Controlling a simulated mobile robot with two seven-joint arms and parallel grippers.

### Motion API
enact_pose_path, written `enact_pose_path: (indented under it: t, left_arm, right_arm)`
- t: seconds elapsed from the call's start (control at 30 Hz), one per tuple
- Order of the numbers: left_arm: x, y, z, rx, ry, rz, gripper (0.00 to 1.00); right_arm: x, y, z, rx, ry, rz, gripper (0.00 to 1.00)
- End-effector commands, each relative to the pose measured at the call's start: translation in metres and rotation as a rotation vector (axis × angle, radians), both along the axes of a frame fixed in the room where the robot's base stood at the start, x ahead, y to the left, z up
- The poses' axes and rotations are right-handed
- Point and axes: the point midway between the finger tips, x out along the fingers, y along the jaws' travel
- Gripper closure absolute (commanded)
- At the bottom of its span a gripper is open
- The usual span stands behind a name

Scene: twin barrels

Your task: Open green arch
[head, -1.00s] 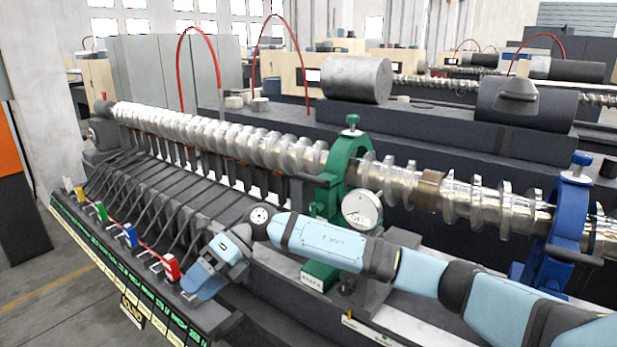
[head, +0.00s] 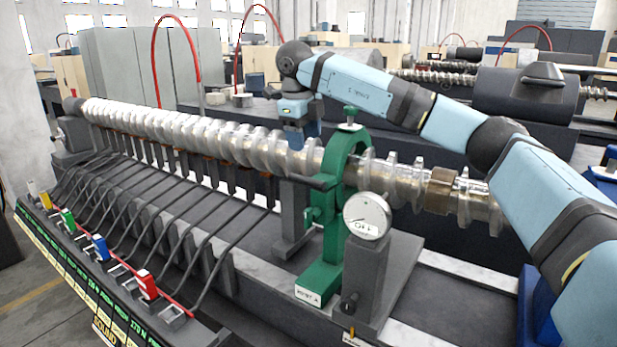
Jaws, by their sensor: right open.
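The green arch (head: 331,245) stands around the steel screw shaft (head: 235,142), with a green knob (head: 350,113) on its top and a dark handle (head: 310,182) sticking out to the left. It looks closed over the shaft. My right gripper (head: 298,138) is open and points down, left of the arch's top. Its fingertips overlap the shaft in the picture; whether they touch it I cannot tell. My right forearm passes behind or above the green knob. My left gripper is not in view.
A round dial (head: 367,216) on a grey post stands just right of the green arch's foot. A blue arch (head: 536,310) at the right is mostly hidden by my right arm. Several coloured levers (head: 147,285) line the front-left panel.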

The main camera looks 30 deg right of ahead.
Motion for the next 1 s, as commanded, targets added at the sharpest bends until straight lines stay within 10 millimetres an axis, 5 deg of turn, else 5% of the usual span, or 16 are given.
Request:
enact_pose_path:
  t: [0.5, 1.0]
  left_arm:
    - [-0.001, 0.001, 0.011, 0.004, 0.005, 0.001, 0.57]
    - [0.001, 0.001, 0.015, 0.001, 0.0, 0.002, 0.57]
  right_arm:
    - [0.007, -0.018, -0.097, 0.003, 0.001, 0.001, 0.41]
    - [0.009, -0.02, -0.113, 0.003, 0.0, 0.002, 0.45]
